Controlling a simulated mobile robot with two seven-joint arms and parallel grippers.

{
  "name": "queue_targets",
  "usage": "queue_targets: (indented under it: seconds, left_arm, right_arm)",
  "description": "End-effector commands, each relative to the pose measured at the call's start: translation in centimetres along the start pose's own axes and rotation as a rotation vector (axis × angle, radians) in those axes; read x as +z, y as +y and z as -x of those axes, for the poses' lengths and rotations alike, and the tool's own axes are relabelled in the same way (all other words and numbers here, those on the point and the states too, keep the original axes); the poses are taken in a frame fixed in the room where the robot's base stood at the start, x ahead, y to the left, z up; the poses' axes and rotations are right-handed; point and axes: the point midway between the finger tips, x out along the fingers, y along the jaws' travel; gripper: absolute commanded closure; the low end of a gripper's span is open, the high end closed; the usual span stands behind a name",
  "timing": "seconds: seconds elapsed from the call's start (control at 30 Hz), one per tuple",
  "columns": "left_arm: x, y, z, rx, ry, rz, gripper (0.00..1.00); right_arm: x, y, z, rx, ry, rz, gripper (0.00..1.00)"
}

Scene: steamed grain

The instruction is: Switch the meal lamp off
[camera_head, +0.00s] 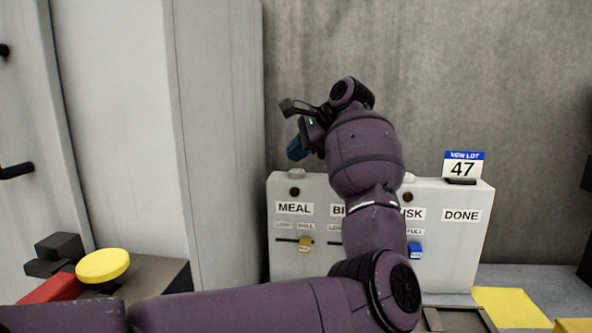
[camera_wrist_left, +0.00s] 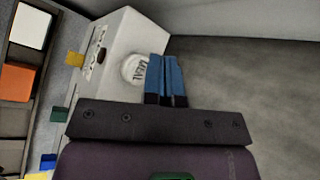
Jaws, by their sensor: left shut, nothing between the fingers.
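The meal lamp (camera_head: 296,173) is a small pale cap on top of the white panel (camera_head: 455,240), above the MEAL label (camera_head: 294,209). In the left wrist view it is a round white cap (camera_wrist_left: 133,68) marked MEAL; I see no clear glow on it. My left gripper (camera_head: 297,151) is shut and empty, its blue fingers just above the lamp. In the left wrist view the fingers (camera_wrist_left: 165,78) are together beside the cap; I cannot tell if they touch it. My arm hides the panel's middle. My right gripper is not in view.
The panel front has a yellow slider (camera_head: 305,243) under MEAL and a blue slider (camera_head: 415,250) further right. A sign reading 47 (camera_head: 463,165) stands on the panel. A yellow button (camera_head: 102,265) sits at the left by a pale cabinet (camera_head: 222,130).

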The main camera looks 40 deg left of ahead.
Motion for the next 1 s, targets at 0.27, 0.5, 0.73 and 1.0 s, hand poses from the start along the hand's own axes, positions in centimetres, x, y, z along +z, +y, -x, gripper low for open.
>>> queue_targets:
  seconds: [0.27, 0.5, 0.73, 1.0]
  left_arm:
    - [1.3, -1.2, 1.7, 0.000, 0.001, 0.002, 1.00]
    - [2.2, -2.1, 2.9, 0.000, 0.001, 0.002, 1.00]
    - [2.2, -2.2, 3.0, 0.001, -0.001, 0.000, 1.00]
    - [2.2, -2.2, 3.0, 0.000, -0.001, 0.000, 1.00]
  right_arm:
    - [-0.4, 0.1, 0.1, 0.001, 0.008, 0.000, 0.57]
    - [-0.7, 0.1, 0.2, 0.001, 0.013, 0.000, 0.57]
    - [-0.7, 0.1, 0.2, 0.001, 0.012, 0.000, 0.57]
    - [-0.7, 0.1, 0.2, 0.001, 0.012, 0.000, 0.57]
